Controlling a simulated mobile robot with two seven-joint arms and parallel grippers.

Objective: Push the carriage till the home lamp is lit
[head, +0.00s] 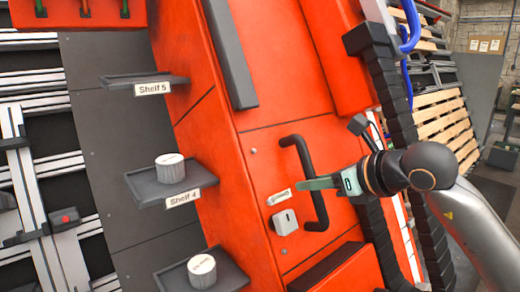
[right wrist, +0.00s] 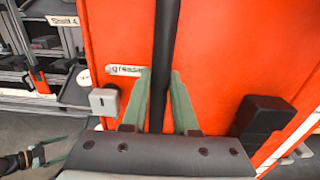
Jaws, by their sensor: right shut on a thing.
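The orange carriage (head: 256,160) fills the middle of the head view and leans in the picture. A black bar handle (head: 296,150) is fixed to its face. My right gripper (head: 318,184) is shut on this handle. In the right wrist view its green fingers (right wrist: 160,100) press the black bar from both sides. My left gripper (right wrist: 62,149) shows small at the lower left of the right wrist view, away from the carriage, its fingers seemingly apart and empty. I cannot make out a home lamp in either view.
A "grease" label (head: 279,197) and a small grey box (head: 285,222) sit beside the handle. Shelf 4 (head: 148,188) holds a round tin (head: 170,168); Shelf 5 (head: 125,80) is empty. A black cable chain (head: 385,85) runs close behind my right wrist. Wooden pallets (head: 440,120) stand at the right.

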